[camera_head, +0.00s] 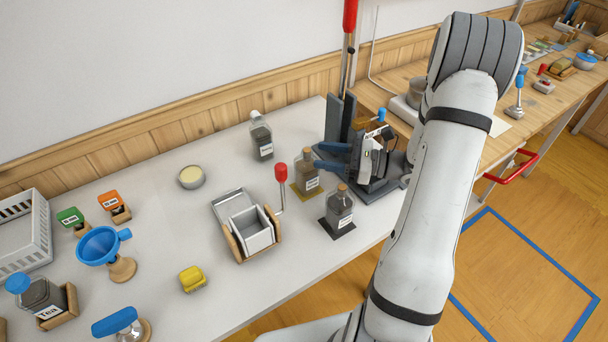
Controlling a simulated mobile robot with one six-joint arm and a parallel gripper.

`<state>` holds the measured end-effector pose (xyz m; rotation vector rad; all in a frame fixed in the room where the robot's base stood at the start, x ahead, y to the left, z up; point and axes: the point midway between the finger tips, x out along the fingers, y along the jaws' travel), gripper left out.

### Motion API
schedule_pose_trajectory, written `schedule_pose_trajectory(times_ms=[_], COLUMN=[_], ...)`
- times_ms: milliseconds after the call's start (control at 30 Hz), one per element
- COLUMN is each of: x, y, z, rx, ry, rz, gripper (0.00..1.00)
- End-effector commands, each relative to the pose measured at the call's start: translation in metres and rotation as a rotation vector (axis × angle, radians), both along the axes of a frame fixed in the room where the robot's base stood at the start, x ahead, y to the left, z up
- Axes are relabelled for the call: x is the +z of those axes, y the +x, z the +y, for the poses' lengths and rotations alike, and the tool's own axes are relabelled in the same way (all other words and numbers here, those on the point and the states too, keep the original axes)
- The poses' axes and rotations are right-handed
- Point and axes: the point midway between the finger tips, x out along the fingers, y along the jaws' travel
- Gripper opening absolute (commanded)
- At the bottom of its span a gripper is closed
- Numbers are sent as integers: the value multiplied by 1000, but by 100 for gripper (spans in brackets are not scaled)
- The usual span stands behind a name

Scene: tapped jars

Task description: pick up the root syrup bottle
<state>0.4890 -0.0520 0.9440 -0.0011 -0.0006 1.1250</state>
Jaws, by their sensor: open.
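Three small labelled bottles stand on the white table; their labels are too small to read, so I cannot tell which is the root syrup bottle. One corked bottle (307,173) stands upright on an olive mat. Another corked bottle (340,212) stands on a dark mat nearer the front edge. A dark-filled bottle with a pale cap (261,138) stands farther back. My gripper (324,157) is open, its blue-grey fingers pointing left close to the bottle on the olive mat. They look apart from it, though the exact gap is unclear.
A dark stand with a red-handled lever (350,18) rises behind my gripper. A grey box in a wooden holder (250,228) and a red-knobbed lever (281,173) stand left of the bottles. A Tea jar (42,297), blue funnel (99,246) and white basket (24,238) are farther left.

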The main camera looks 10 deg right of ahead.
Motion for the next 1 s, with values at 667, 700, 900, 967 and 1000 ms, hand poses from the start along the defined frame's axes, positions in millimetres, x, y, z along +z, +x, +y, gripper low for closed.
schedule_pose_trajectory(times_ms=[667,700,900,967,1000], x=[-1,-1,-1,-1,-1], y=[27,27,27,27,27], z=[41,41,41,40,40], rx=[-21,-21,-21,-21,-21], ry=[0,0,0,0,0], rz=[1,1,1,1,1], gripper=[49,47,31,26,22])
